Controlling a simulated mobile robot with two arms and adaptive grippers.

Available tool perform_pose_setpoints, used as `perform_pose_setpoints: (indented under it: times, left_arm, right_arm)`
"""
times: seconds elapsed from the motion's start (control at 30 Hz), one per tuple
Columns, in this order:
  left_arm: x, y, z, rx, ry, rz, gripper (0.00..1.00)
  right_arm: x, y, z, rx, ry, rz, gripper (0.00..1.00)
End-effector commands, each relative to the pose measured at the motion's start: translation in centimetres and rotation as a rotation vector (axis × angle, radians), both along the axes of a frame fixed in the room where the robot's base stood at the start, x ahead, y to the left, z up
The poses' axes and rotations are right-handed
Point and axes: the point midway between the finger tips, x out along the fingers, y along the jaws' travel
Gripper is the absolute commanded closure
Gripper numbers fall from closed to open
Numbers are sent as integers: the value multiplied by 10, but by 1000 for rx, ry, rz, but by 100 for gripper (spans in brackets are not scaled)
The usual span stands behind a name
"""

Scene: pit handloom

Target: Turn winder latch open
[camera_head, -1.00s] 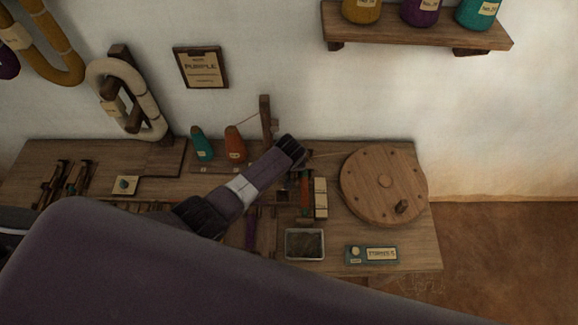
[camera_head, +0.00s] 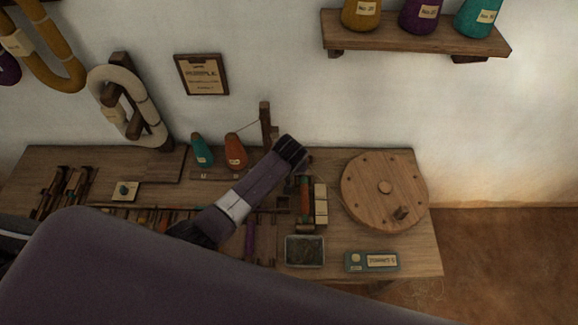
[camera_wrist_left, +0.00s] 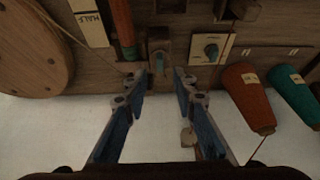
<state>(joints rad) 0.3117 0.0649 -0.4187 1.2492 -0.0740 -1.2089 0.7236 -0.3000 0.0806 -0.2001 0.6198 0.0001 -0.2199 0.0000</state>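In the left wrist view, a small wooden block with a grey-blue lever (camera_wrist_left: 159,62), which looks like the winder latch, sits at the top centre, just beyond my fingertips. My left gripper (camera_wrist_left: 160,77) is open, its two blue fingers on either side of the line to the block. I see nothing between the fingers, and contact is not clear. In the head view my left arm's dark end covers the latch area, and its fingers are hidden. The winder wheel (camera_head: 366,190) lies flat to the right of it. My right gripper is not in view.
An upright post (camera_head: 266,126), a grey tray (camera_head: 305,250) and a labelled box (camera_head: 372,261) are on the bench.

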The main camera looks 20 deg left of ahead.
Motion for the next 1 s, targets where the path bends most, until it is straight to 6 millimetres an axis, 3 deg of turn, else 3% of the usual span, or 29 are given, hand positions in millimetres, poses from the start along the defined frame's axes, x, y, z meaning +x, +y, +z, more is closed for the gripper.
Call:
perform_pose_setpoints:
  times: [0.2,0.4,1.0]
  left_arm:
    - [-12,-4,32,-2,-3,0,75]
    - [-20,-6,51,0,-2,0,75]
    - [-22,-7,58,0,-1,0,75]
  right_arm:
    - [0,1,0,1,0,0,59]
    - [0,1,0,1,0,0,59]
    - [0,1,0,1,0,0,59]
